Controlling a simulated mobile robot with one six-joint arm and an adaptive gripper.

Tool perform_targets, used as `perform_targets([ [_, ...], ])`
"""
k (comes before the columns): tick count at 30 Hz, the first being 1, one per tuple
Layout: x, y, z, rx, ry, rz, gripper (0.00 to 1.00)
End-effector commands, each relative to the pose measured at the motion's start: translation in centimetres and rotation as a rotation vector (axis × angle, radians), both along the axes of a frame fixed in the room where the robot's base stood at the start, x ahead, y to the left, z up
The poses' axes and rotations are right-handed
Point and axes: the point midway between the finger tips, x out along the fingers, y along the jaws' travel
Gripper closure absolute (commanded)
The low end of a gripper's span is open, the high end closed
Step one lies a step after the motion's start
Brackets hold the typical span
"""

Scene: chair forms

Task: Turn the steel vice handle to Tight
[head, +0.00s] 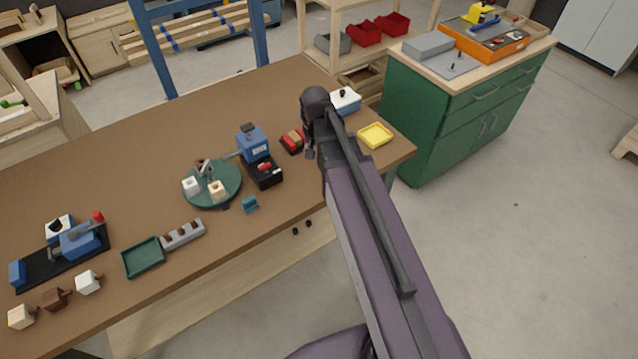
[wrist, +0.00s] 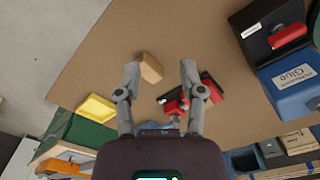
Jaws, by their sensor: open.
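A blue vice-like device (head: 78,240) with a grey bar and a red knob (head: 98,217) sits on a black base at the far left of the bench in the head view. I take its grey bar for the steel handle; no Tight mark is readable. My gripper (head: 309,150) is over the bench's right part, far from that device. In the wrist view my gripper (wrist: 160,78) is open, its two fingers apart with nothing held. A tan block (wrist: 150,67) shows below, between the fingers. The vice device does not show clearly in the wrist view.
A red-and-black item (head: 293,141) is just left of my gripper. A blue Glue box (wrist: 292,85), a yellow tray (head: 375,135), a white box (head: 345,101) and a green turntable (head: 225,196) also stand on the bench. Bare bench (head: 100,165) lies behind the vice device.

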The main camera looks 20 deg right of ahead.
Motion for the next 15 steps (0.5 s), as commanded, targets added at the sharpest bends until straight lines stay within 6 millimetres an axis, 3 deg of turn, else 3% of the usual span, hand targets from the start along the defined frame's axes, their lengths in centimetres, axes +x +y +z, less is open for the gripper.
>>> perform_targets([
  [3,-2.0,0.3,-0.8,0.000,0.000,0.060,0.49],
  [15,-6.6,1.1,-2.4,0.000,0.000,0.251,0.49],
])
